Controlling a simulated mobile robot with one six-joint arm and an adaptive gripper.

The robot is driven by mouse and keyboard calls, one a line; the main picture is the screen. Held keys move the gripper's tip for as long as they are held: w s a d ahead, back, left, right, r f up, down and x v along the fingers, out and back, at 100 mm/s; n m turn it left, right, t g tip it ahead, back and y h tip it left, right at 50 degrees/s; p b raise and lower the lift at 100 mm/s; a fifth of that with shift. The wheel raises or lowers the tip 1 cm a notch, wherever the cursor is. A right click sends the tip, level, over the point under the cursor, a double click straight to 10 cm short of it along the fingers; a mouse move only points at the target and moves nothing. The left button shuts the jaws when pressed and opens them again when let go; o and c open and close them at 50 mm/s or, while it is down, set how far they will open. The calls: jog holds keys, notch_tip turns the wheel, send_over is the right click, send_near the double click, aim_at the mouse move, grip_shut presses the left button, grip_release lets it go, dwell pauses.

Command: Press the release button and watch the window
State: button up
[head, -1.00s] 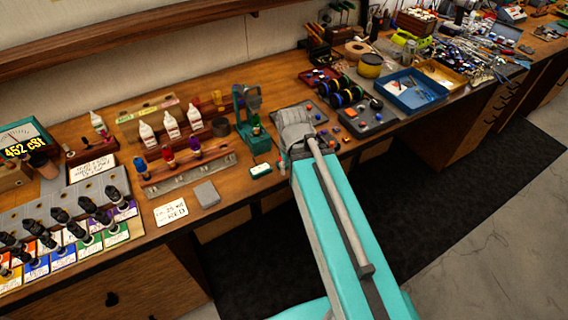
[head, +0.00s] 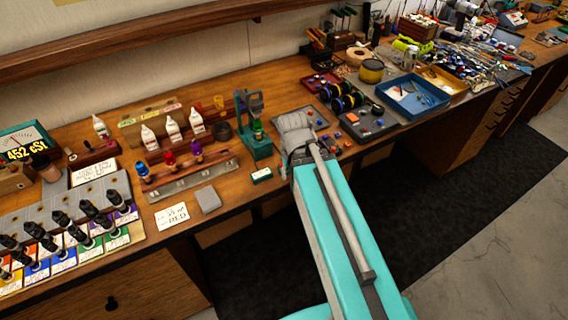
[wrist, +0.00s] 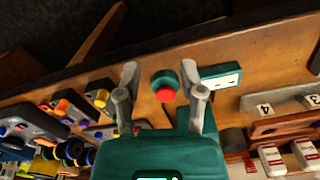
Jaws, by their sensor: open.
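A red round button (wrist: 166,94) on a teal base shows in the wrist view, between the fingers of my gripper (wrist: 160,72). The fingers are spread and empty, with the button seen in the gap. I cannot tell their height above it. A small teal box with a white face (wrist: 220,75) lies just right of the button and also shows in the head view (head: 262,174). In the head view my gripper (head: 297,145) hangs over the bench beside a teal stand (head: 254,125), and the button is hidden there. A teal body with a lit green display fills the bottom of the wrist view.
White bottles (head: 172,128) and a rack with coloured bottles (head: 195,170) stand left of the stand. A meter reading 452 cSt (head: 27,145) is far left. Spools (head: 348,97) and a blue tray (head: 411,94) lie right. The bench front edge is close to my arm.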

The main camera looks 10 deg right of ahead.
grip_shut()
dwell(1.3)
